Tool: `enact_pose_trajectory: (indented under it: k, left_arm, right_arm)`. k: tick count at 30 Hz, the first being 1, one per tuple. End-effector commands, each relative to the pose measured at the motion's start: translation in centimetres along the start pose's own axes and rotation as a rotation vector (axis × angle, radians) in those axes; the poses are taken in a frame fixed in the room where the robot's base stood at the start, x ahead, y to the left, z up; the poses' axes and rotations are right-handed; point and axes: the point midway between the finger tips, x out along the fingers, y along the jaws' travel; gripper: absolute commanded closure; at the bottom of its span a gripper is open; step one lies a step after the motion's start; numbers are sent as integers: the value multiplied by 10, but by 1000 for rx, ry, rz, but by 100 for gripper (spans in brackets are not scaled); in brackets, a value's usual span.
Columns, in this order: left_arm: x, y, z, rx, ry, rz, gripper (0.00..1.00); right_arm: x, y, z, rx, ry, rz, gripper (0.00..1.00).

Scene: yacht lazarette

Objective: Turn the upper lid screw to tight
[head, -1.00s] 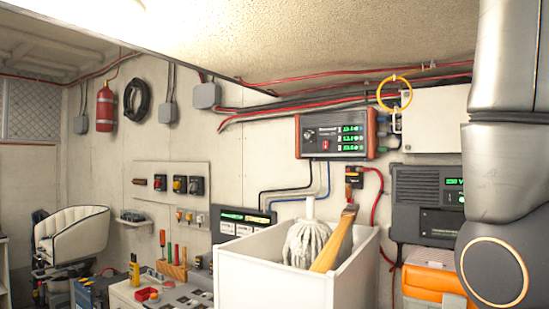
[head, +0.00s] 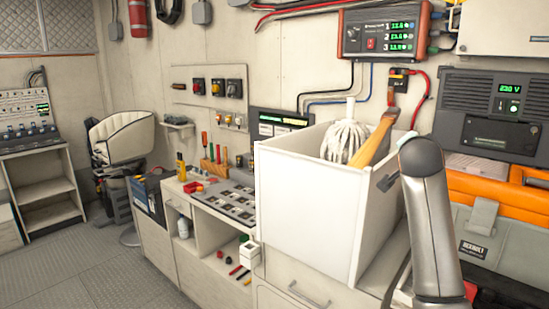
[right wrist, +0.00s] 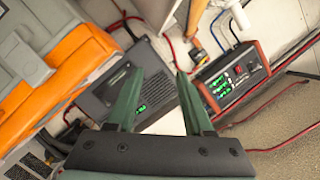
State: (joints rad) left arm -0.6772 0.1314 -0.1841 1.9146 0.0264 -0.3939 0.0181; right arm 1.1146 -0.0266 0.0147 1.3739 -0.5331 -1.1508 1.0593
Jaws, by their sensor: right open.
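A white lidded box (head: 500,30) is cut by the upper right edge of the head view, on the wall right of the red-framed display unit. No lid screw can be made out on it. In the right wrist view, what looks like the same box (right wrist: 168,124) shows as a pale patch between my fingers, partly hidden by them. My right gripper (right wrist: 159,75) has its two green fingers spread, with nothing held between them. In the head view only a grey link of my right arm shows. My left gripper is not in view.
A white bin (head: 305,205) with a mop and a wooden handle stands on the counter. The red-framed display unit (head: 382,32), a dark charger (head: 492,115) and an orange-and-grey toolbox (head: 490,235) are near my arm. The floor (head: 80,270) at left is clear.

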Motion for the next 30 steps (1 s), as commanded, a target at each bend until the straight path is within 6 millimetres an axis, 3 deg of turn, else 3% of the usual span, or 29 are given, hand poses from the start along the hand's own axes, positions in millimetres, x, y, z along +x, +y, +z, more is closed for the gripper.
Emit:
enact_pose_trajectory:
  k: [1,7,14,21,26,30]
  left_arm:
    - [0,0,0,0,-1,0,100]
    - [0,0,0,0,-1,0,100]
    - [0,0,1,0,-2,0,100]
    - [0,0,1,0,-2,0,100]
    - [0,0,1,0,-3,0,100]
    - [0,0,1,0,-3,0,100]
  right_arm:
    - [8,24,32,-67,-34,4,48]
    - [12,106,137,-305,-154,-25,48]
    - [-20,207,245,-542,-305,-86,48]
    - [-94,310,335,-740,-471,-173,48]
    - [-162,372,378,-839,-582,-242,48]
    - [-228,418,404,-903,-673,-302,48]
